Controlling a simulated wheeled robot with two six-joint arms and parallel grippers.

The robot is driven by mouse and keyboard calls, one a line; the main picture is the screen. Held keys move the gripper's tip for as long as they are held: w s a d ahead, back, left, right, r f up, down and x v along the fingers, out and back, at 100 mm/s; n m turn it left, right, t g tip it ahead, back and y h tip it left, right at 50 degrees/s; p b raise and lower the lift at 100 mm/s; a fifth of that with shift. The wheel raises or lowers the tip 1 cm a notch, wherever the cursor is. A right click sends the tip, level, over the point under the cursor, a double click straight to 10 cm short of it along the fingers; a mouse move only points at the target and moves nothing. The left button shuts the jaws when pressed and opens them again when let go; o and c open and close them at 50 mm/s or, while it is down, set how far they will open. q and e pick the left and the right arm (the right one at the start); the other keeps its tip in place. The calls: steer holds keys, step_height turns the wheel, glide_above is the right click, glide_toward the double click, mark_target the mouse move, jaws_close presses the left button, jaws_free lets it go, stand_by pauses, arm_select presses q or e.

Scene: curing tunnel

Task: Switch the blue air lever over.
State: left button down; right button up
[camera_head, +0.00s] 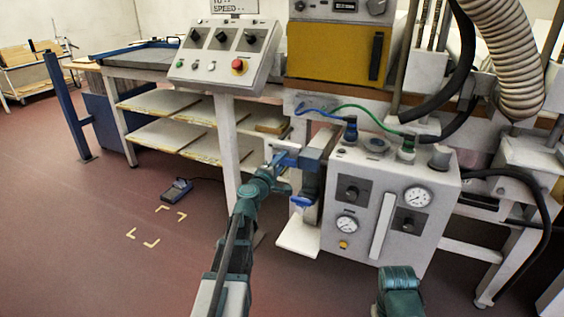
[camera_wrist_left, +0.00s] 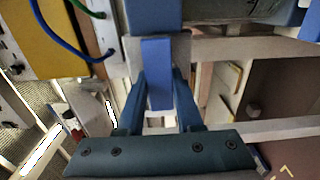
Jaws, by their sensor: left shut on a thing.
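The blue air lever (camera_head: 288,158) sticks out to the left from the blue-grey fitting on the side of the grey pneumatic box (camera_head: 365,245). My left gripper (camera_head: 276,166) reaches it from the lower left and is shut on it. In the left wrist view the blue lever (camera_wrist_left: 157,72) lies between the two blue fingers of my left gripper (camera_wrist_left: 160,98). The fingers hide part of its sides. My right gripper is not in view; only a teal part of my right arm shows at the bottom.
A blue handle (camera_head: 302,201) hangs just below the lever, above a white plate (camera_head: 299,238). Blue and green hoses (camera_head: 345,107) run above the box. A control panel (camera_head: 222,55) stands at upper left. Open floor with a pedal (camera_head: 176,190) lies left.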

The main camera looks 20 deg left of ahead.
arm_select(q)
steer(key=c, duration=0.6)
jaws_free()
steer(key=shift+o, duration=0.2)
